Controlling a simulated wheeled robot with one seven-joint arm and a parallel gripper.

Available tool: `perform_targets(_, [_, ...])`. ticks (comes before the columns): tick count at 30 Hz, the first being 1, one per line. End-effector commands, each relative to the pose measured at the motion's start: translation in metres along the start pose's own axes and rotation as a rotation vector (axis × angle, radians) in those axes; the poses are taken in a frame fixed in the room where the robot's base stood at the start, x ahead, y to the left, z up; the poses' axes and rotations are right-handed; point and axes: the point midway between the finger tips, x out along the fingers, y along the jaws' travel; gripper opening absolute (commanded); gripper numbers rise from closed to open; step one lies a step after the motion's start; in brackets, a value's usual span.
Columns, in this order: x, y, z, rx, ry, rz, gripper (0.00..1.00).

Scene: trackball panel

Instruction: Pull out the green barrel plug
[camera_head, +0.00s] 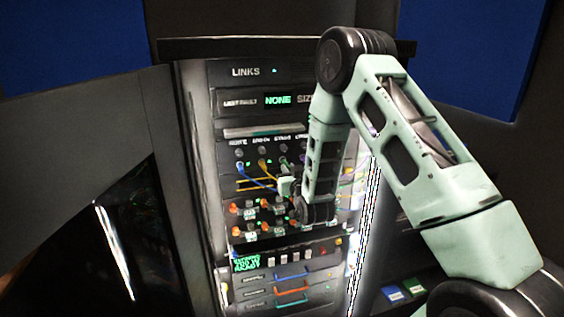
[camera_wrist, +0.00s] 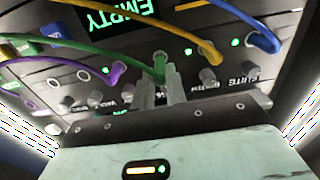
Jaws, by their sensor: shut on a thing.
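The green barrel plug (camera_wrist: 159,67) shows in the wrist view at the end of a green cable (camera_wrist: 100,55), in front of the panel (camera_wrist: 195,75). My gripper (camera_wrist: 160,84) is shut on it, with the fingertips around the plug's body. Whether the plug is seated in a socket or clear of it cannot be told. In the head view my gripper (camera_head: 287,187) is at the panel, small and partly covered by my wrist. The green plug itself is not clear in that view.
A yellow plug (camera_wrist: 208,52), a purple plug (camera_wrist: 116,72) and a blue plug (camera_wrist: 262,38) with cables sit close by. Rows of red-orange knobs (camera_head: 236,207) lie below. A screen reading NONE (camera_head: 278,100) is above.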

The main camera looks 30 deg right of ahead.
Motion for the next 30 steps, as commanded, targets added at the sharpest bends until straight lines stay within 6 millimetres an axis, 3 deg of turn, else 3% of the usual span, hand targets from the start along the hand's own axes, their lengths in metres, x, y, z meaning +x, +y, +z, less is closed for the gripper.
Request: perform_targets(30, [-0.047, 0.000, 0.000, 0.000, 0.000, -0.001, 0.00])
